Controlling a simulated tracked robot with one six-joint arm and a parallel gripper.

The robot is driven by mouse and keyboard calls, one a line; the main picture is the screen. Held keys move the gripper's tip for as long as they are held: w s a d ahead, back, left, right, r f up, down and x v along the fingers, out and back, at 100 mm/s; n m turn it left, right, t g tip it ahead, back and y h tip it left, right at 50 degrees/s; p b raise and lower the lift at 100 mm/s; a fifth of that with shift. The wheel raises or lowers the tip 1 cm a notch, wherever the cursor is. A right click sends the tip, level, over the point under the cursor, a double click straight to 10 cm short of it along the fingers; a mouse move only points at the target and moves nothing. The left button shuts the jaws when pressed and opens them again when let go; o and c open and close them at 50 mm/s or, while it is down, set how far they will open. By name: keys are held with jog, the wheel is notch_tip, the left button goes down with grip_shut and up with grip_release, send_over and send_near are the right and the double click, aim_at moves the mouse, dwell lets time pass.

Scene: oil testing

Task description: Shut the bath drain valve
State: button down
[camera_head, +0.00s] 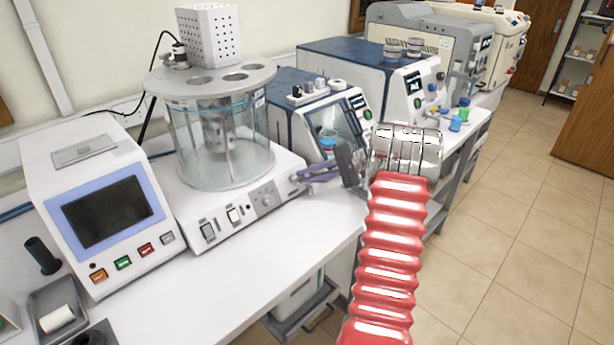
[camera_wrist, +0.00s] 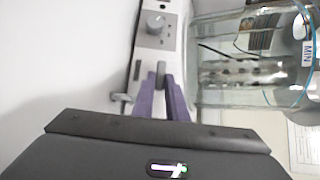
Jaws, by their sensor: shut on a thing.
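The bath is a clear glass cylinder (camera_head: 222,145) on a white base (camera_head: 238,215) with a knob and switches. It also shows in the wrist view as the glass wall (camera_wrist: 235,95). The small grey drain valve (camera_head: 296,179) sticks out of the base's right end. My gripper (camera_head: 312,174) has purple fingers and reaches the valve from the right. In the wrist view my gripper (camera_wrist: 162,90) is shut on the drain valve's small grey handle (camera_wrist: 160,70), between the fingertips. The fingers hide part of the handle, and its exact angle is hard to tell.
A white instrument with a dark screen (camera_head: 105,212) stands left of the bath. A blue and white analyser (camera_head: 325,125) stands close behind my gripper. The white bench (camera_head: 290,235) is clear in front of the bath, and the tiled floor (camera_head: 515,225) is open at right.

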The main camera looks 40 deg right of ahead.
jog(key=shift+s+d+f, duration=0.1)
jog(key=shift+d, duration=0.05)
jog(key=c, duration=1.8)
grip_release()
jog(key=shift+o, duration=0.2)
jog(key=v, duration=1.3)
jog(key=shift+s+d, duration=0.15)
jog(key=shift+s, duration=0.1)
